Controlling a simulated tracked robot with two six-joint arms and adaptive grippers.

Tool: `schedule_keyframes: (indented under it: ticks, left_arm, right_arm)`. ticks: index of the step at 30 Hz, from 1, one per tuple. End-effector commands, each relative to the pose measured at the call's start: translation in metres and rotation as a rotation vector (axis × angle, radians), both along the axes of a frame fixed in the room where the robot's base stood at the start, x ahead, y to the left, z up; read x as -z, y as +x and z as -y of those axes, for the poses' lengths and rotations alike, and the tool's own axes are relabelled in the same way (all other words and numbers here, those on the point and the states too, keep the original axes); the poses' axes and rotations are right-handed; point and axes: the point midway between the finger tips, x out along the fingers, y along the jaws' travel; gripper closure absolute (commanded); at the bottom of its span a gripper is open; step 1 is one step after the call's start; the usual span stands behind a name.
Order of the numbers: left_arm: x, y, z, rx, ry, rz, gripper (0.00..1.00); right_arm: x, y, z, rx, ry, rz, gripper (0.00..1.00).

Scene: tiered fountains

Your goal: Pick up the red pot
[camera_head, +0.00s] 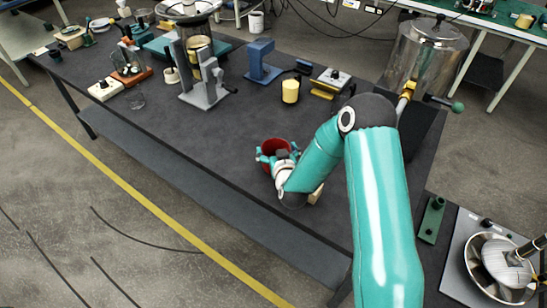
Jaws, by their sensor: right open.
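The red pot (276,146) stands on the dark table (200,139) near its front edge. Its red inner wall shows; its lower part is hidden behind my gripper. My right gripper (277,155), teal and white, is at the pot, with its fingers on the near side and around the rim. The fingers are open. Whether they touch the pot is too small to tell. My right arm comes in from the lower right and covers part of the table. My left gripper does not show.
A yellow cylinder (290,92), a blue stand (262,62) and a grey press-like stand (205,90) are behind the pot. A large metal tank (425,58) with a tap is at the right. The table left of the pot is clear.

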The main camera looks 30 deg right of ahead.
Motion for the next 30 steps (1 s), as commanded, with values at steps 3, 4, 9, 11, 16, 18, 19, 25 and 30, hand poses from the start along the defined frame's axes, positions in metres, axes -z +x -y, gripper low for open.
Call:
schedule_keyframes:
  ticks: [3, 4, 9, 11, 16, 18, 19, 25, 30]
  left_arm:
    - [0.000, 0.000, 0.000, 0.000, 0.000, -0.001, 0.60]
    - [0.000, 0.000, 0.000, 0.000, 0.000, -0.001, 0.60]
    - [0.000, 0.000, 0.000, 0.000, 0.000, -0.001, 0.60]
    - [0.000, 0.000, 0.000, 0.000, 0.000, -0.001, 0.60]
    - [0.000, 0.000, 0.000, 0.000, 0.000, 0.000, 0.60]
    - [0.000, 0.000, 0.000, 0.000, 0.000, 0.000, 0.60]
    - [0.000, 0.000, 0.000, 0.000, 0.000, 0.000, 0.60]
    - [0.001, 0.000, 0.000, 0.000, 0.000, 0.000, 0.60]
    - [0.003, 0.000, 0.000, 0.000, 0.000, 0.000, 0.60]
  right_arm:
    - [0.000, 0.002, -0.003, -0.004, 0.000, 0.000, 0.12]
    - [0.000, 0.002, -0.003, -0.005, 0.000, 0.000, 0.17]
    - [0.000, 0.003, -0.004, -0.006, 0.000, -0.001, 0.45]
    - [0.001, 0.003, -0.004, -0.007, 0.001, -0.001, 0.55]
    - [0.000, 0.003, -0.005, -0.008, 0.001, -0.001, 0.57]
    - [0.000, 0.003, -0.005, -0.008, 0.001, -0.001, 0.57]
    - [0.000, 0.003, -0.005, -0.008, 0.001, -0.001, 0.57]
    - [-0.010, 0.004, -0.005, -0.008, 0.000, 0.002, 0.57]
    - [-0.034, 0.004, -0.005, -0.009, -0.001, 0.006, 0.57]
